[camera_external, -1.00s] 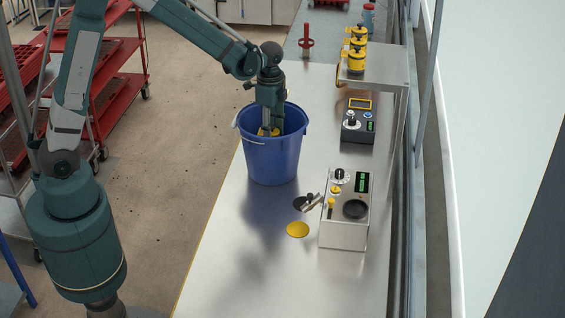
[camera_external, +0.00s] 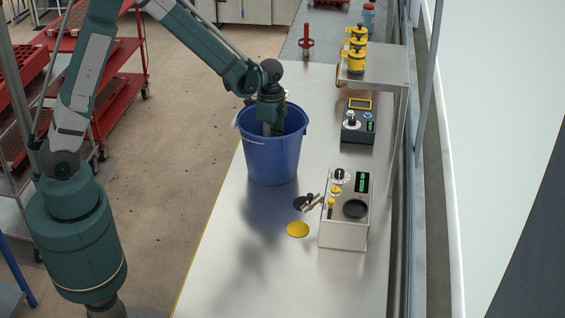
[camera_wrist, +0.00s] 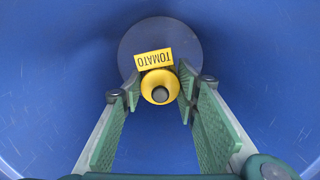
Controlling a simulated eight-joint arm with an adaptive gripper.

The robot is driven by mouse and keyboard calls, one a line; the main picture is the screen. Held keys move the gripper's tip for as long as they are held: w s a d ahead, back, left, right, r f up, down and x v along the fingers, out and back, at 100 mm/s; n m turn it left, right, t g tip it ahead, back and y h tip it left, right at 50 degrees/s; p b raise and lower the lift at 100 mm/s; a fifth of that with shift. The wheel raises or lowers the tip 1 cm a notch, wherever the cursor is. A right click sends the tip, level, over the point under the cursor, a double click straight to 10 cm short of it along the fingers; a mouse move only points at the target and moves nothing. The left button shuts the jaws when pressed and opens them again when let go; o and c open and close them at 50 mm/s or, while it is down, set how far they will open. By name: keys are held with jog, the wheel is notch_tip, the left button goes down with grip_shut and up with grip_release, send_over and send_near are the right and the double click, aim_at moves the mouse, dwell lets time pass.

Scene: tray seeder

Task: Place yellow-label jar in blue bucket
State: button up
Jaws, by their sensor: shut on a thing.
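The blue bucket (camera_external: 272,162) stands upright on the metal bench. My gripper (camera_wrist: 160,88) reaches down inside it, with the fingertips hidden by the bucket wall in the external view. In the wrist view the fingers are shut on the yellow-label jar (camera_wrist: 160,77), seen from above with a yellow top and a round grey knob. Its yellow label reads TOMATO, upside down in this view. The bucket's blue inner wall (camera_wrist: 50,60) surrounds the jar and fingers, and the round bottom shows beyond. I cannot tell whether the jar touches the bottom.
A steel device (camera_external: 345,215) with a dark round pad stands right of the bucket's front, with a yellow disc (camera_external: 298,230) beside it. A dark meter box (camera_external: 358,125) is at right. Several yellow jars (camera_external: 356,60) stand on a raised shelf behind.

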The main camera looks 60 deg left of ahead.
jog(key=shift+f, duration=1.9)
jog(key=shift+f+b, duration=0.15)
jog(key=shift+b, duration=0.15)
jog(key=o, duration=0.9)
jog(key=shift+r, duration=0.2)
jog(key=shift+r+p, duration=0.6)
jog(key=shift+r, duration=5.4)
jog(key=shift+s+r, duration=0.1)
